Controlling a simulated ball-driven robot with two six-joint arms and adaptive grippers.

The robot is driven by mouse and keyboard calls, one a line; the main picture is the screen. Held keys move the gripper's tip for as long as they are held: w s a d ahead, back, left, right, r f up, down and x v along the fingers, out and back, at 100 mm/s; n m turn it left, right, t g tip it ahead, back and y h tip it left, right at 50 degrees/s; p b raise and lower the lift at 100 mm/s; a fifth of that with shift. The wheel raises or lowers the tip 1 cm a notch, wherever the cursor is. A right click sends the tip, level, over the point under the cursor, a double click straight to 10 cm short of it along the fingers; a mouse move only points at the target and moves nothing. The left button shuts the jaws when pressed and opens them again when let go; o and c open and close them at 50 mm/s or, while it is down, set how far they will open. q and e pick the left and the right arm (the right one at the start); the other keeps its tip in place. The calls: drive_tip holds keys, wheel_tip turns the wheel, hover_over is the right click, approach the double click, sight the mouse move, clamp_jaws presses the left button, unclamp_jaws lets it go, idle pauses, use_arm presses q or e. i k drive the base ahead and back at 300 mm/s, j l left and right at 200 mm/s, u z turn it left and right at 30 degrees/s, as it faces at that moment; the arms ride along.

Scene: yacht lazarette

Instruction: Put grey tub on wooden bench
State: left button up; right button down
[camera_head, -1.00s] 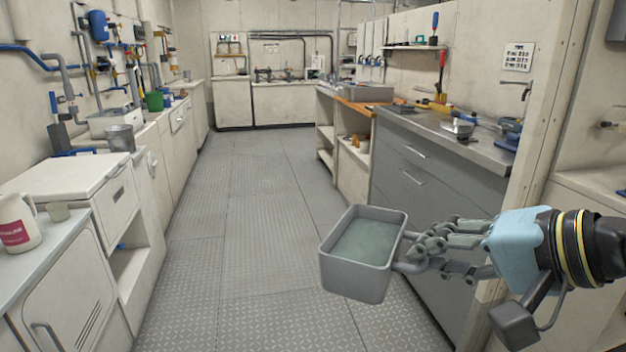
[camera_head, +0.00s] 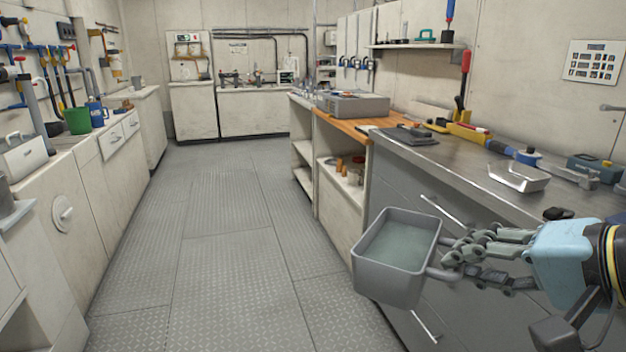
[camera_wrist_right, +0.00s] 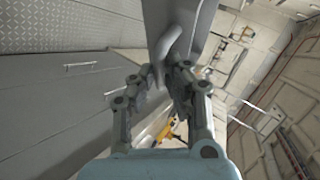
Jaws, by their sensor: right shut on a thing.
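The grey tub (camera_head: 388,277) is held in the air by my right gripper (camera_head: 447,262), which is shut on the handle at its right side. The tub is open at the top and looks roughly level, with a grey-green inside. In the right wrist view, the fingers (camera_wrist_right: 160,85) close around the tub's curved handle, and part of the tub (camera_wrist_right: 190,22) shows above. The wooden bench (camera_head: 345,128) is the brown top farther along the right side, beyond the steel counter. My left gripper is not in view.
A grey box (camera_head: 353,105) stands on the wooden bench's far part. The steel counter (camera_head: 450,165) is beside the tub, with a metal tray (camera_head: 519,177) and several tools. Cupboards (camera_head: 75,210) line the left. The floor (camera_head: 215,230) between is clear.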

sight(382, 124)
drive_tip(key=i, duration=2.2)
